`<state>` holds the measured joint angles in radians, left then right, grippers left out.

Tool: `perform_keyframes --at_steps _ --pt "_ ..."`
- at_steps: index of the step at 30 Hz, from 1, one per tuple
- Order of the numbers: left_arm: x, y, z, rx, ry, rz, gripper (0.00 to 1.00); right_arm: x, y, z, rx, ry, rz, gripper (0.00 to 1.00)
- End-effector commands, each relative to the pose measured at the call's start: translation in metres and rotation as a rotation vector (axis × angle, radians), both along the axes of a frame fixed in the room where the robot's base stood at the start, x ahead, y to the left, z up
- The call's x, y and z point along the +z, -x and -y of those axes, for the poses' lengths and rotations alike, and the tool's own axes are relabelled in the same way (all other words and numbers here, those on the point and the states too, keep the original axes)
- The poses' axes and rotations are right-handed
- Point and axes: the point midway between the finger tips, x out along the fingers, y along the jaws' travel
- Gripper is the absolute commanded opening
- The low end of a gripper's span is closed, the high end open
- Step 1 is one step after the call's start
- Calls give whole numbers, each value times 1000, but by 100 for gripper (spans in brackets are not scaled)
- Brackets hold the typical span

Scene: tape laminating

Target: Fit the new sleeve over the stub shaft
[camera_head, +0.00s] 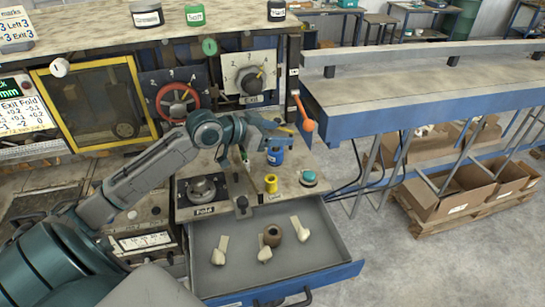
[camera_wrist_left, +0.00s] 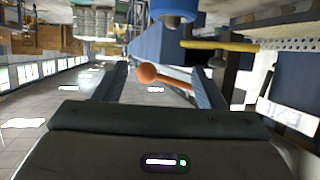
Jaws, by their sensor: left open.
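A brown hollow cylinder (camera_head: 272,235), which looks like the sleeve, lies in the open grey drawer (camera_head: 225,281). A short yellow cylinder (camera_head: 270,185) stands on the bench just behind the drawer; I cannot tell whether it is the stub shaft. My right gripper is not in view.
Several pale pieces, one of them here (camera_head: 264,255), lie in the drawer beside the brown cylinder. The orange-ended lever (camera_head: 308,124) stands right of the gripper. A round dark fixture (camera_head: 203,189) and a green button (camera_head: 309,177) flank the yellow cylinder.

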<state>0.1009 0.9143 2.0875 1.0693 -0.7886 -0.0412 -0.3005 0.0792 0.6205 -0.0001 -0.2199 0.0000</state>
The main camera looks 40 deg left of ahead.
Motion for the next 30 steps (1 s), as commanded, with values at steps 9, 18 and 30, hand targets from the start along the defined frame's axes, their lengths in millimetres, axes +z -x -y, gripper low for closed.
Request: perform_keyframes --at_steps 9,18,30 --pt "7 53 32 -4 -1 -8 64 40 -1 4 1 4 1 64" --pt "7 105 65 -6 -1 -4 64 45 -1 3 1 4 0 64" --pt "11 129 79 -2 2 -2 64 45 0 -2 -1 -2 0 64"
